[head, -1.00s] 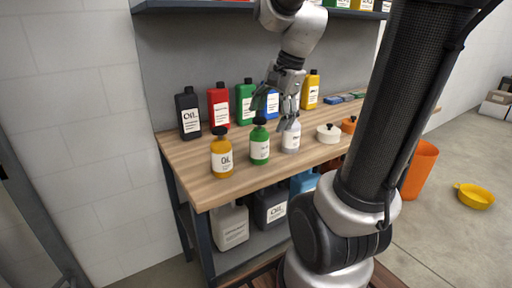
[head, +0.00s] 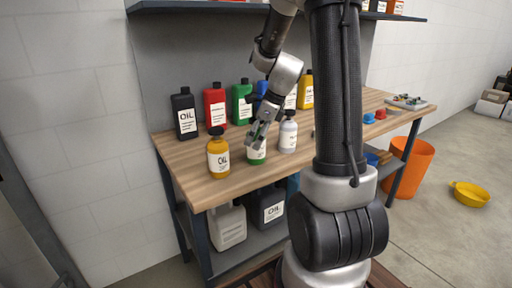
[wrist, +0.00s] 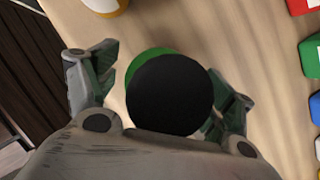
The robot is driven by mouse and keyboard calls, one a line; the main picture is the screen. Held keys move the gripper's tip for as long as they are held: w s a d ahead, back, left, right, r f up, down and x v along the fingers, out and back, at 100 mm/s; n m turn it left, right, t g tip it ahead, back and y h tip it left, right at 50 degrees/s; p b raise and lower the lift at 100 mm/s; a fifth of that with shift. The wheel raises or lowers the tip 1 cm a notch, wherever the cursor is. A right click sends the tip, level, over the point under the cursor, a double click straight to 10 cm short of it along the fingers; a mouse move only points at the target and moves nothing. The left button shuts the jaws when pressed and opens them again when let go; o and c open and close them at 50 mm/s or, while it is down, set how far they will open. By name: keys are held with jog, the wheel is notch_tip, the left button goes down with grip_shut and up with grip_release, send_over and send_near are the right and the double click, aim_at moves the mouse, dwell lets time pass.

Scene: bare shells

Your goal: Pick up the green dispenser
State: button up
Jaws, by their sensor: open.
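The green dispenser (head: 257,157) stands upright on the wooden workbench (head: 205,187), between the yellow dispenser (head: 218,156) and the white dispenser (head: 288,134). My gripper (head: 258,138) is over it from above and hides its upper part in the head view. In the wrist view, its round black top (wrist: 169,95) sits between my two open fingers (wrist: 160,92), with a sliver of green body (wrist: 148,62) behind it. A gap shows on the left finger's side; the right finger is close to the black top. I cannot tell whether it touches.
Black (head: 185,114), red (head: 215,105), green (head: 241,102) and yellow (head: 306,90) bottles stand behind, along the bench's back. A shelf (head: 190,6) runs above.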

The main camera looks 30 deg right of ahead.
jog(key=shift+f, duration=0.1)
jog(key=c, duration=1.4)
jog(key=shift+c, duration=0.2)
